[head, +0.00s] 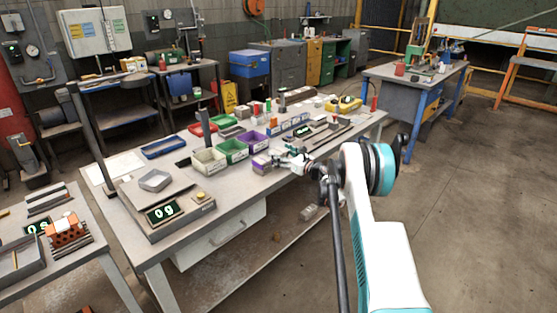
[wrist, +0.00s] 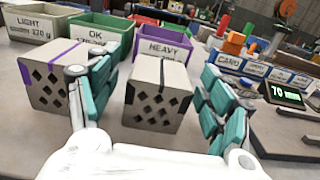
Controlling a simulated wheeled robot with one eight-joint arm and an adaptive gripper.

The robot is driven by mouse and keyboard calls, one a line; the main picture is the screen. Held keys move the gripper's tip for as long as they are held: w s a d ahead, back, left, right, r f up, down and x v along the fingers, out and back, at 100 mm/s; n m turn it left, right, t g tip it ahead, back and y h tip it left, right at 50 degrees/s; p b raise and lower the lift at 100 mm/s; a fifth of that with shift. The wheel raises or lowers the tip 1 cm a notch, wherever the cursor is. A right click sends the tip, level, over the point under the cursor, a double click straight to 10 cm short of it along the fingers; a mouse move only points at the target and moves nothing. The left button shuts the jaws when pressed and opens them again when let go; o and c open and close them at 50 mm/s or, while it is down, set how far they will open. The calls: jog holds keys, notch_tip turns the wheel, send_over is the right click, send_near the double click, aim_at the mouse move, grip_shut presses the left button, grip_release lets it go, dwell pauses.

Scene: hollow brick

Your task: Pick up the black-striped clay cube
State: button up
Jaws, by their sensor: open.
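The black-striped clay cube (wrist: 155,98) is a pale grey block with diamond-shaped holes and a dark band over its top. In the wrist view it stands upright on the table between the teal fingers of my gripper (wrist: 160,72). The fingers are spread, with a visible gap on the right side; the left finger's clearance is hard to judge. A similar cube with a purple stripe (wrist: 50,80) stands to the left, partly behind the left finger. In the head view my gripper (head: 287,161) is low over the table's near edge; the black-striped cube is not clearly distinguishable there.
Behind the cubes stand a cream LIGHT bin (wrist: 28,32), a green OK bin (wrist: 97,36) and a purple HEAVY bin (wrist: 163,43). Blue labelled bins (wrist: 255,70) and a display (wrist: 285,93) are at right. A scale (head: 165,212) sits on the table's left part.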

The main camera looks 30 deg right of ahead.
jog(key=c, duration=1.3)
jog(key=shift+r, duration=0.15)
